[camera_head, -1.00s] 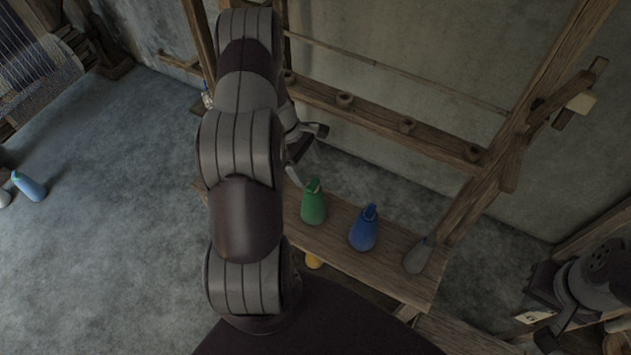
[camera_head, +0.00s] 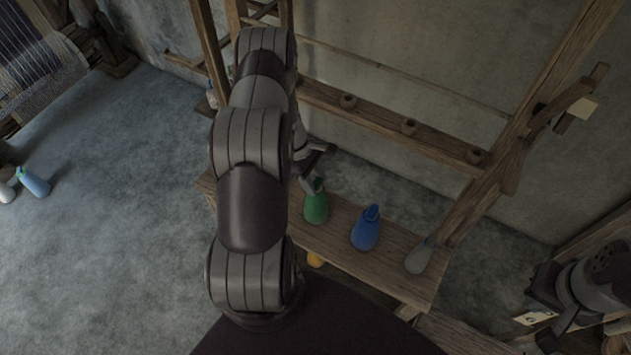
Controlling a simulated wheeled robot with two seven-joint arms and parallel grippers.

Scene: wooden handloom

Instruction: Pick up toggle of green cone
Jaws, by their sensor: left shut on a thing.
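The green cone (camera_head: 316,208) stands upright on the wooden shelf board in front of me. My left gripper (camera_head: 314,183) is at its top, shut on the toggle. The fingers cover most of the toggle, and my own arm hides much of the gripper's back. At the lower right is my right arm's end, with my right gripper (camera_head: 563,312) dark and partly hidden; its jaw opening cannot be made out.
A blue cone (camera_head: 365,230) and a grey cone (camera_head: 418,256) stand to the right on the same board (camera_head: 396,278). A wooden rail (camera_head: 380,118) with pegs runs behind. A light-blue cone (camera_head: 35,183) lies far left.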

